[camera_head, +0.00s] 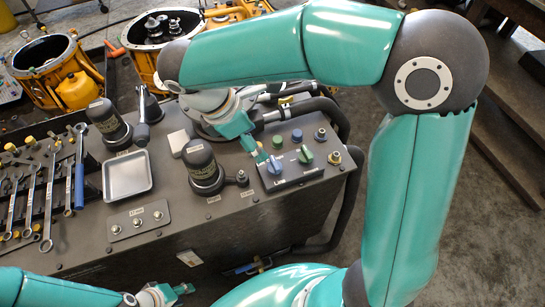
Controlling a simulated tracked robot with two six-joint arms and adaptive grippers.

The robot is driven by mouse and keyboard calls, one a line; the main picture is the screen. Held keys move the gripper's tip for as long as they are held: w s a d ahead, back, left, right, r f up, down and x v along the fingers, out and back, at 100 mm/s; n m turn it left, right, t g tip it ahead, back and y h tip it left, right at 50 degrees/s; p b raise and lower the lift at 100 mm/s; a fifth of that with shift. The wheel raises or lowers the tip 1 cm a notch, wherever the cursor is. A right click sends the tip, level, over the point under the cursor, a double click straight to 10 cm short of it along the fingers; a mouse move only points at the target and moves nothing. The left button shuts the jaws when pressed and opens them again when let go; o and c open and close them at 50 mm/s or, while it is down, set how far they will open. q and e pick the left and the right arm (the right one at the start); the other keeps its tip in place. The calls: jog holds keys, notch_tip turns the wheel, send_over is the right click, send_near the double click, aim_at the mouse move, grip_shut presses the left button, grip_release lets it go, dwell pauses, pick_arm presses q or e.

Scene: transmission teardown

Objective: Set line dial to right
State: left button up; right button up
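A dark control panel (297,177) at the right end of the grey bench carries two knobs, a blue-green dial (274,166) on the left and a green dial (306,155) on the right. The lettering under them is too small to read surely, so I cannot tell which is the line dial. My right gripper (260,154) reaches down from the upper left, its tip close to the left dial; I cannot tell whether they touch or how far its fingers are apart. My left gripper (180,291) is low at the front, off the bench; its finger opening is unclear.
Blue and green buttons (298,136) and a brass fitting (334,158) sit beside the dials. A black cylinder (202,165) and a square tray (127,176) stand to the left. Wrenches (50,200) lie farther left. Black hoses (300,108) run behind the panel.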

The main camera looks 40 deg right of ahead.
aim_at(274, 162)
jog(key=x, duration=1.1)
jog(key=shift+s+d+f, duration=0.1)
jog(key=shift+d, duration=0.05)
jog(key=shift+c, duration=0.3)
jog(key=c, duration=1.1)
